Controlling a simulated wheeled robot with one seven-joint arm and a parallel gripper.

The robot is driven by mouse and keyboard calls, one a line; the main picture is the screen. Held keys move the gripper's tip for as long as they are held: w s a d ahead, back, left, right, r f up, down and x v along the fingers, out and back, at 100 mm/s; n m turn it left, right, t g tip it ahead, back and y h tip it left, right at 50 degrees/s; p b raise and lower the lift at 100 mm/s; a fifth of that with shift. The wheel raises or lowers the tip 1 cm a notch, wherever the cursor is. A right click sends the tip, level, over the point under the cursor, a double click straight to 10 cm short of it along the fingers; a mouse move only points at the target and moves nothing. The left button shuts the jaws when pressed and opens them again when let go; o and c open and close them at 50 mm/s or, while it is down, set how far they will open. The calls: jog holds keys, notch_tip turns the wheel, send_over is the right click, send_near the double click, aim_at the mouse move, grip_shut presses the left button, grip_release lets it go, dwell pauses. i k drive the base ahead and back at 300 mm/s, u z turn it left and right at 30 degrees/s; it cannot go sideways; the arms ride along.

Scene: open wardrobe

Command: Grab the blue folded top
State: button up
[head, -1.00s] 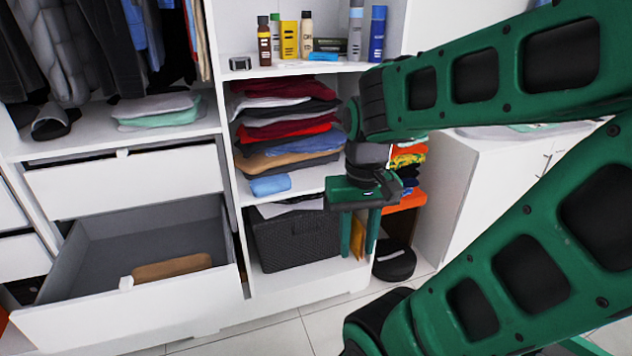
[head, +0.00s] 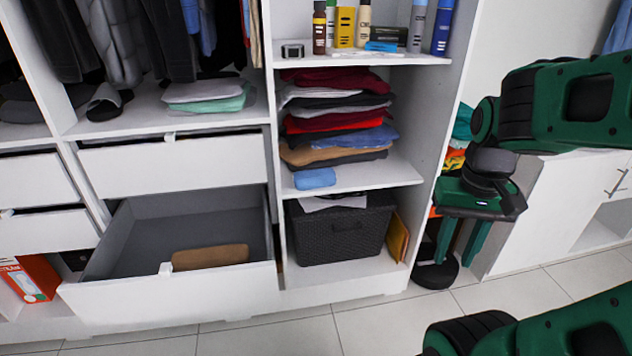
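A small blue folded cloth item (head: 315,178) lies at the front left of the wardrobe's middle shelf. Behind it, a wider blue folded garment (head: 352,138) sits in the stack of clothes, under red and dark pieces and above a tan one. I cannot tell for sure which is the blue folded top. My gripper (head: 456,256) points down to the right of the shelf unit, outside its right side panel. Its two green fingers are apart with nothing seen between them. It is well to the right of both blue items and lower than them.
Below the shelf is a dark basket (head: 338,236) with a yellow folder-like item (head: 397,238) beside it. An open drawer (head: 190,290) juts out at lower left. Bottles stand on the shelf above. The side panel (head: 440,130) stands between my gripper and the shelf. The tiled floor in front is clear.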

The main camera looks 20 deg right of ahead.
aim_at(309, 179)
jog(key=z, duration=0.05)
jog(key=i, duration=1)
jog(key=u, duration=0.1)
